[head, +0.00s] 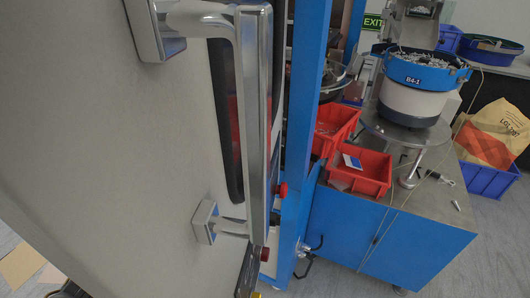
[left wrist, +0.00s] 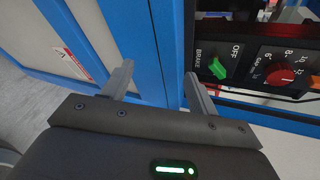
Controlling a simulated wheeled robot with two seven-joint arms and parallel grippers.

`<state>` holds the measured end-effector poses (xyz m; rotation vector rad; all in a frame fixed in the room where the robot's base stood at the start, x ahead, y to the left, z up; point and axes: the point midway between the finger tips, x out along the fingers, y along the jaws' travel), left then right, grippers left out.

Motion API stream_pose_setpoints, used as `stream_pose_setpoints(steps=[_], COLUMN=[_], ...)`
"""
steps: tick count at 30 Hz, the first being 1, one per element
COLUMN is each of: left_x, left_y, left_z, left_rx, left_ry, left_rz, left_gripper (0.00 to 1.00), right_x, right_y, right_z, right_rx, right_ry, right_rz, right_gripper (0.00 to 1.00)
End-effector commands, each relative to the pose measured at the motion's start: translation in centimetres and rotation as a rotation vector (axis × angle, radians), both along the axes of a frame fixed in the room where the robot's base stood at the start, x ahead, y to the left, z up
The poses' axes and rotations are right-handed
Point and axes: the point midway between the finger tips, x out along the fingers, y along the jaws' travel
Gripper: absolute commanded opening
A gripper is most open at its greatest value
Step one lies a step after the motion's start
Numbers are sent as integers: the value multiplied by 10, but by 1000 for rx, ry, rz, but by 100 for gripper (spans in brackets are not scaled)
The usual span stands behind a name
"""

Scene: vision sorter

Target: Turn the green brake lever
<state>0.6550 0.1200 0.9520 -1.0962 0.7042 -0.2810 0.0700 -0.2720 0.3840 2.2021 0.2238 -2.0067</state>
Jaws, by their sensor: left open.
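The green brake lever (left wrist: 217,68) is on a black panel marked BRAKE and OFF, right of centre in the left wrist view. My left gripper (left wrist: 157,82) is open and empty in that view. Its right finger is close to the lever, just left of and below it in the picture. I cannot tell whether they touch. The lever is not visible in the head view, where a large door and its handle fill the left side. Neither gripper shows clearly in the head view.
A red knob (left wrist: 280,75) sits right of the lever. Blue frame posts (left wrist: 172,45) stand behind my left gripper. In the head view, a pale door with a metal handle (head: 257,130) blocks the left. Red bins (head: 362,172) and a blue-rimmed feeder (head: 422,76) stand on the bench.

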Motion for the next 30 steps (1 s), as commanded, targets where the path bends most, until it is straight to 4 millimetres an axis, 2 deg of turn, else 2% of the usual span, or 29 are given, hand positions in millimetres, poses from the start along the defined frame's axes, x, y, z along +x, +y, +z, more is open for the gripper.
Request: stream_pose_setpoints(steps=[1, 3, 6, 9, 17, 30], left_x=[-2, -8, -15, -19, -11, 47], left_y=[-7, -15, -21, -24, -31, -77], left_z=[31, 62, 89, 100, 100, 79], left_rx=[78, 172, 260, 301, 304, 301], left_ry=[-102, -210, -310, -354, -358, -356], left_rz=[-61, -128, -184, -206, -210, -208], left_gripper=[59, 59, 59, 59, 59, 59], right_x=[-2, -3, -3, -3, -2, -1], right_y=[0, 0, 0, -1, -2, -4], right_z=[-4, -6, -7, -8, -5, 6], right_rx=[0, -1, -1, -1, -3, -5], right_ry=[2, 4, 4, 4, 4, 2], right_rz=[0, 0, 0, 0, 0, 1], right_gripper=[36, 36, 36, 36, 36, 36])
